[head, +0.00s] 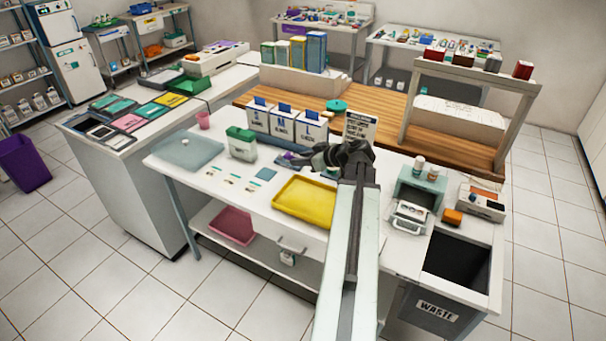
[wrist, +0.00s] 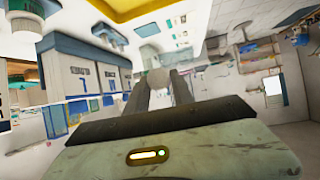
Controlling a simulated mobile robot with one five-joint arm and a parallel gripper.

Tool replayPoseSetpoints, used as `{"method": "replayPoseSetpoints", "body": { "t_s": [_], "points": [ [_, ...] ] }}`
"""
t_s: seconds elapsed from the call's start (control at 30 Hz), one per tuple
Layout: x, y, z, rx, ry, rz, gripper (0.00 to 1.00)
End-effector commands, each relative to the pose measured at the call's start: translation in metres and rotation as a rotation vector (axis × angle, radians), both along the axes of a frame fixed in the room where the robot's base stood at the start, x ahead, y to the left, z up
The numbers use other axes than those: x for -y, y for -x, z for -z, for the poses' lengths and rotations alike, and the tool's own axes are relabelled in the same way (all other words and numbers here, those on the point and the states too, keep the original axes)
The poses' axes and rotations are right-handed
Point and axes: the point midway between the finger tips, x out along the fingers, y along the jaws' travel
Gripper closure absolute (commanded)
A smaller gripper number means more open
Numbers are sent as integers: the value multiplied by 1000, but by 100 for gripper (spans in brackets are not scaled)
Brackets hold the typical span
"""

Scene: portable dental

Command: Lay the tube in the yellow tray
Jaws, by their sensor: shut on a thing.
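The yellow tray (head: 303,204) lies empty near the front edge of the white bench in the head view. A yellow edge (wrist: 122,10) shows at the top of the wrist view. My gripper (head: 322,157) is above the bench, just behind the tray's back right part. In the wrist view, my gripper's fingers (wrist: 158,88) are shut on a pale, rounded thing, which I take to be the tube (wrist: 156,77). Most of the tube is hidden. In the head view I cannot make it out against the dark jaws.
White-and-blue boxes (head: 285,122) stand behind my gripper, beside a small sign (head: 360,125). A green-topped box (head: 241,144) and a blue-grey tray (head: 188,151) are to the left. A teal holder (head: 420,185) and a waste opening (head: 457,262) are to the right.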

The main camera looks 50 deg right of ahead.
Motion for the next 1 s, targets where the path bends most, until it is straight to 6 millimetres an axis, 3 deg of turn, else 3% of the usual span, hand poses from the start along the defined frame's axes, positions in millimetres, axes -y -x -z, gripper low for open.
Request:
{"method": "replayPoseSetpoints", "body": {
  "t_s": [0.1,0.33,0.67,1.0],
  "points": [
    [0,0,5,0,-1,-5,100],
    [8,20,60,-2,0,-119,100],
    [6,28,65,0,1,-158,100],
    [7,28,104,0,0,-156,100]
  ]
}}
